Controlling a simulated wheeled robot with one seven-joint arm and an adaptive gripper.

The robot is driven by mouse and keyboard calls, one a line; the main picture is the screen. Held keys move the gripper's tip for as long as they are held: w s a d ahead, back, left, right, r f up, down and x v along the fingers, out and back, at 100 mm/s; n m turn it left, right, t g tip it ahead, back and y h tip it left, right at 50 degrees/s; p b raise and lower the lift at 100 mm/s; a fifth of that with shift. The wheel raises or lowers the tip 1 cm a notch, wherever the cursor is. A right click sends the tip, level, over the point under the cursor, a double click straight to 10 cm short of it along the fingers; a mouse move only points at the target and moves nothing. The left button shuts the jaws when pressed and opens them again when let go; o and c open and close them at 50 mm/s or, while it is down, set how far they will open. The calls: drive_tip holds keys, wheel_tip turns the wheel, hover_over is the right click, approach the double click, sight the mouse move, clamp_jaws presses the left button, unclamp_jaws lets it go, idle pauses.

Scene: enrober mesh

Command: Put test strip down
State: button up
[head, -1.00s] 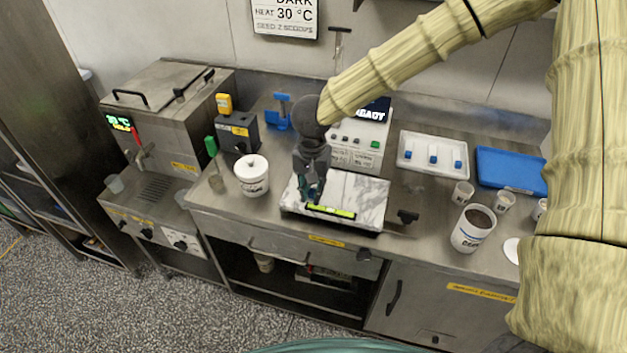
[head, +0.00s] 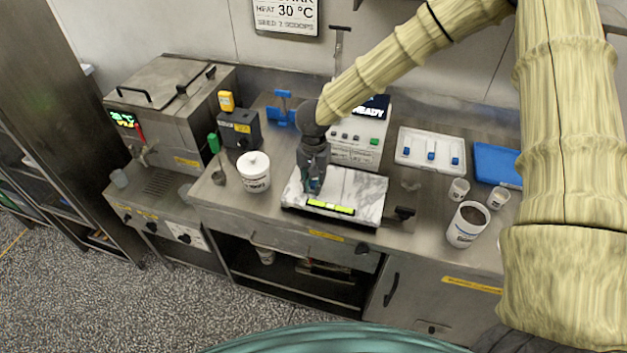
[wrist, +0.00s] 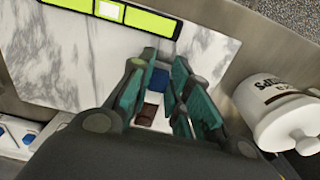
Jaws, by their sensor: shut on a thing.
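My gripper (head: 313,186) is low over the left part of the marble slab (head: 362,190), just behind the yellow-green spirit level (head: 330,208). In the wrist view the green-padded fingers (wrist: 160,75) are closed on a small strip (wrist: 148,112). The strip has a blue end and a brown patch on white. The fingers hide part of it, and in the head view I cannot make it out clearly. I cannot tell whether it touches the slab. A white tray (head: 404,150) at the back right holds several blue-ended strips.
A white lidded tub (head: 254,173) stands left of the slab. Right of it are a brown-filled tub (head: 467,226), small cups (head: 458,190) and a blue tray (head: 497,166). A machine reading "READY" (head: 357,146) stands behind. The slab's right part is clear.

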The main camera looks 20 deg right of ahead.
drive_tip(key=shift+f, duration=0.1)
drive_tip(key=o, duration=0.9)
wheel_tip(320, 180, up, 12)
drive_tip(key=b, duration=0.2)
drive_tip(key=shift+b, duration=0.3)
